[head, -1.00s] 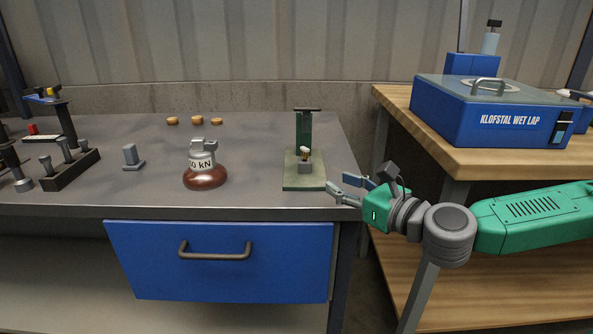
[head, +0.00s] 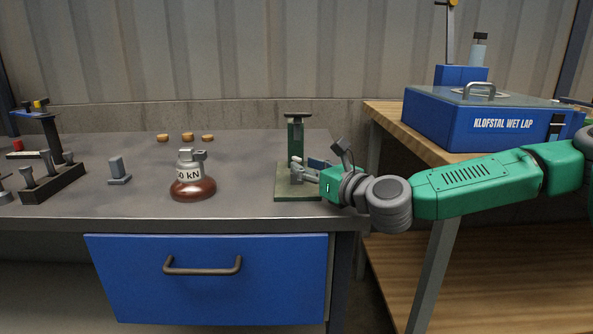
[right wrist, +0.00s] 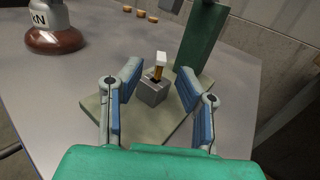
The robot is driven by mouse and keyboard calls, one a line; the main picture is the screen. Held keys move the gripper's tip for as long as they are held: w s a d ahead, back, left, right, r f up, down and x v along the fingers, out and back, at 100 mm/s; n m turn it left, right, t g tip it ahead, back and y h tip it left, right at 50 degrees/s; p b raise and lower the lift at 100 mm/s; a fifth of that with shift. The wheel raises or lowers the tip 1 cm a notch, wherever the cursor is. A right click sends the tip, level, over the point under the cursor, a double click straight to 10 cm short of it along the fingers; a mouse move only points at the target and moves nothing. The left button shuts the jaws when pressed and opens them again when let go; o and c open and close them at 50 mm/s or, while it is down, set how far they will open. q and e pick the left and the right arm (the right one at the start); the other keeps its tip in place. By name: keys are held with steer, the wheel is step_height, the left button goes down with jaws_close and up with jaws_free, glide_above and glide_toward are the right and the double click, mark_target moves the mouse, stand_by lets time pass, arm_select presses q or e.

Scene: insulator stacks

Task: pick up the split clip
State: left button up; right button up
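A small brass-coloured piece with a pale top (right wrist: 158,66) stands in a grey block (right wrist: 152,92); it looks like the split clip, though I cannot be sure. The block sits on the base plate of a green press-like stand (head: 296,139), whose green post also shows in the right wrist view (right wrist: 201,36). My right gripper (head: 308,168) is over that base plate. In the right wrist view its two blue-padded fingers (right wrist: 159,76) are apart, with the block and piece beyond and between them. My left gripper is not in view.
A brown insulator (head: 193,188) with a grey cap stands left of the press. A blue machine (head: 470,122) stands on the wooden bench at right.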

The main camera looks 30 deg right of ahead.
steer(key=w, duration=0.3)
steer(key=shift+a+b, duration=0.1)
steer(key=shift+b, duration=0.2)
jaws_close()
